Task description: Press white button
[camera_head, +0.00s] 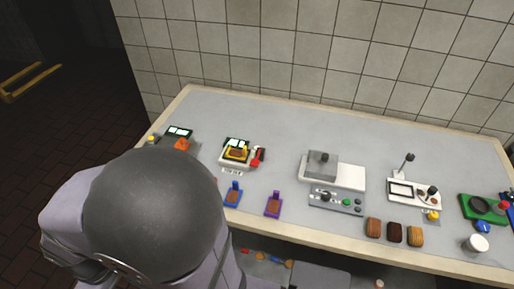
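I cannot single out a white button for sure. A grey control panel (337,201) on the table has a dark knob, a green button and small pale spots that may be buttons. Behind it stands a white machine (345,177) with a grey block on top. To its right is a white device (413,194) with a dark-framed window, a dark knob and an upright lever. My gripper is not in view; my grey body and arm fill the lower left and hide the table's front left part.
A grey table (290,125) stands against a tiled wall. A blue holder (233,194), a purple holder (273,204), several brown blocks (394,232), a white cup (477,243) and a green device (480,207) stand on it. The table's back strip is clear.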

